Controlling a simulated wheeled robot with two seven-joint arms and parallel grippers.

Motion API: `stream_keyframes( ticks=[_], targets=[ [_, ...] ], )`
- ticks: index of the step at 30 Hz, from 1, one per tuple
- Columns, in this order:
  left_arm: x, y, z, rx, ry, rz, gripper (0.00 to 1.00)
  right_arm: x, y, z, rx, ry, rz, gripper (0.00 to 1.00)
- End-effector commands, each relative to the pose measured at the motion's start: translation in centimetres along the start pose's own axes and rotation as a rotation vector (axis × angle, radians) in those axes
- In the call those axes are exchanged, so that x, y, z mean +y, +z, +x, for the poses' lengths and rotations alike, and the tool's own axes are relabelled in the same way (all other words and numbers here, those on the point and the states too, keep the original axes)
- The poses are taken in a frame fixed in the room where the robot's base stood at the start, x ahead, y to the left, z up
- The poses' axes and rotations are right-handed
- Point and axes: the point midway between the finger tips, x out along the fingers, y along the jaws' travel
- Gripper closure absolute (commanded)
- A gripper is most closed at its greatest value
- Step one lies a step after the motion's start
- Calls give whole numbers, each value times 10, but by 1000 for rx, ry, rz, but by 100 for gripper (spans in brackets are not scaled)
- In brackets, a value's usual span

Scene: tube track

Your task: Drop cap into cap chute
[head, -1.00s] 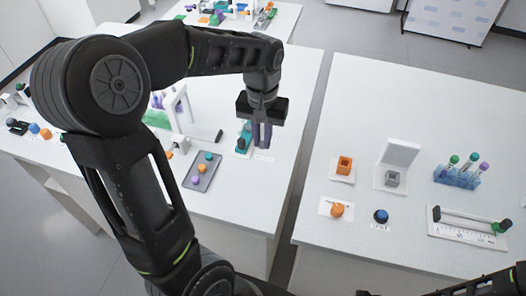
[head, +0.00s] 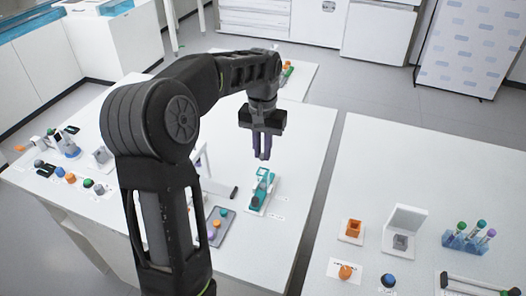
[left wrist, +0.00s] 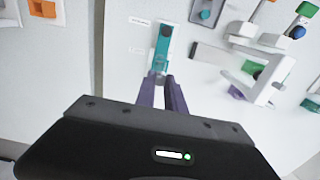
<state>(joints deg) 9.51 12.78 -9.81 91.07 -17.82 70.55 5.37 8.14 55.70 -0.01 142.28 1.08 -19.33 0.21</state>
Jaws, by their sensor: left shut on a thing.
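My left gripper (head: 262,146) hangs above the left table, its purple fingers pointing down and close together. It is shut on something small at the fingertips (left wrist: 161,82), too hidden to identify. In the head view a teal device (head: 260,190) stands on the table just below the fingers, with a gap between. In the left wrist view the teal strip (left wrist: 162,45) lies just beyond the fingertips. I cannot tell which thing is the cap chute. My right gripper is not in view.
A grey tray (head: 227,232) with coloured caps lies left of the teal device. A white stand (left wrist: 262,75) is nearby. The right table holds an orange box (head: 353,228), a white open box (head: 403,218) and a tube rack (head: 463,244). A gap separates the tables.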

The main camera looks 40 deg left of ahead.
Motion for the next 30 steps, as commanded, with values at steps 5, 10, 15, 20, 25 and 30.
stream_keyframes(
  ticks=[5,10,15,20,25,30],
  targets=[
    [0,0,8,0,0,0,100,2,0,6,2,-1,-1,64],
    [0,0,22,0,0,0,100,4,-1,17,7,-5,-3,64],
    [0,0,38,0,0,0,100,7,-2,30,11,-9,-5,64],
    [0,0,48,0,0,-1,100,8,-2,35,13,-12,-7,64],
    [0,0,53,1,0,-1,100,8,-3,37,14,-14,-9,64],
    [0,0,53,1,0,-1,100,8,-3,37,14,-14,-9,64]
  ],
)
